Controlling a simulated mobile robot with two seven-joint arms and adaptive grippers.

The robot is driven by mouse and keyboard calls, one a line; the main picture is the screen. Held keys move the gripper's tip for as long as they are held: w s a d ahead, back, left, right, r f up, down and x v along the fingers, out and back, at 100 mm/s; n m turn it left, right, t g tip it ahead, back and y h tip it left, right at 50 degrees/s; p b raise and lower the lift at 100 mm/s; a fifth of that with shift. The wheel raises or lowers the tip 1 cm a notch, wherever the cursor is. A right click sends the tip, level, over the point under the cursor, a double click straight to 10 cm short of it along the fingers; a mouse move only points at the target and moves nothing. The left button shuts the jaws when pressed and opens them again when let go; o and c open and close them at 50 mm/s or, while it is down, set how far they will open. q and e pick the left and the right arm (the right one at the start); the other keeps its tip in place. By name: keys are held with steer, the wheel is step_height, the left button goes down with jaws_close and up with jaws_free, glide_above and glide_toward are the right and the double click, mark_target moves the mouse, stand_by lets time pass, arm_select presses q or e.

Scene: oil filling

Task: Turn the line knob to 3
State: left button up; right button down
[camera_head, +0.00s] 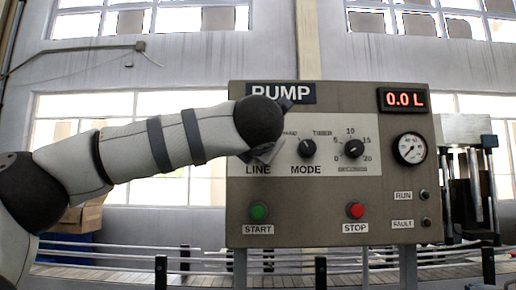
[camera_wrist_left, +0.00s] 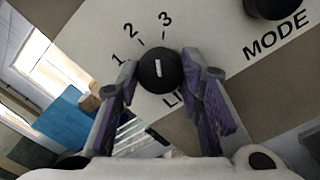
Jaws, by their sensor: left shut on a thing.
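The black line knob (camera_wrist_left: 160,70) is on the pump panel (camera_head: 330,210), above the LINE label (camera_head: 258,170). In the left wrist view, its short white mark points up and slightly left, at or near the gap between the printed 2 (camera_wrist_left: 131,31) and 3 (camera_wrist_left: 165,18); the exact setting is hard to tell. My left gripper (camera_wrist_left: 163,72) has a purple-padded finger on each side of the knob and is shut on it. In the head view, my left arm hides the knob and most of the gripper. My right gripper is not in view.
To the right of LINE are the MODE knob (camera_head: 307,148) and the 0-20 dial knob (camera_head: 353,148). Below are the green START button (camera_head: 259,211) and red STOP button (camera_head: 355,210). The display (camera_head: 404,100) reads 0.0 L; a gauge (camera_head: 409,148) sits under it.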

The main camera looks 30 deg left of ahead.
arm_select(q)
steer(key=shift+m, duration=1.2)
steer(key=o, duration=1.2)
steer(key=shift+c, duration=0.2)
steer(key=v, duration=1.2)
steer(key=shift+s, duration=0.1)
